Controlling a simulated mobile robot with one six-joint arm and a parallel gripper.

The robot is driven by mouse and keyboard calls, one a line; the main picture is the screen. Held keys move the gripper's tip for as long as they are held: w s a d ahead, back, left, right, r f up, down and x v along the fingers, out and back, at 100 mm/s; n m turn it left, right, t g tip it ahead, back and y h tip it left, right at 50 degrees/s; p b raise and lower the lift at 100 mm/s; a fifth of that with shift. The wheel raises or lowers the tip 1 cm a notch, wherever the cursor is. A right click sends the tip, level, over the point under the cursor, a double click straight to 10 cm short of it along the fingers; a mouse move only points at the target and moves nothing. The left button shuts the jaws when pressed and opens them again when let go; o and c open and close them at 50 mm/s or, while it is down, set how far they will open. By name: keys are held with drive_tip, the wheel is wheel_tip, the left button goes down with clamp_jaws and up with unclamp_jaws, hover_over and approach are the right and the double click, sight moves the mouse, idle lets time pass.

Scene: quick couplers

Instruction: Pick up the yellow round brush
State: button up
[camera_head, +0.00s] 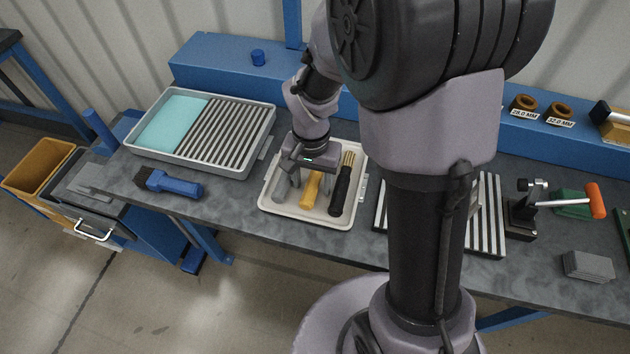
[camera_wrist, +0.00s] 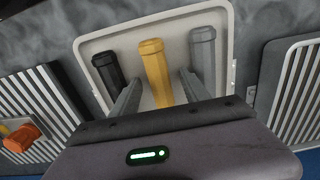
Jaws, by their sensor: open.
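The yellow round brush (camera_head: 310,189) lies in a small white tray (camera_head: 282,208) on the bench, between a grey brush and a black brush. My gripper (camera_head: 305,182) is over this tray with its fingers pointing down. In the wrist view the yellow brush (camera_wrist: 155,68) runs between the two open fingers of my gripper (camera_wrist: 158,95), with space on both sides. The grey brush (camera_wrist: 203,55) is to its right and the black brush (camera_wrist: 107,72) to its left. The far end of the yellow brush is hidden by the gripper body.
A larger grey tray (camera_head: 150,155) with a teal pad and ribbed rack stands to the left. A blue-handled brush (camera_head: 172,184) lies near the front edge.

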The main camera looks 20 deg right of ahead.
clamp_jaws()
idle(0.3)
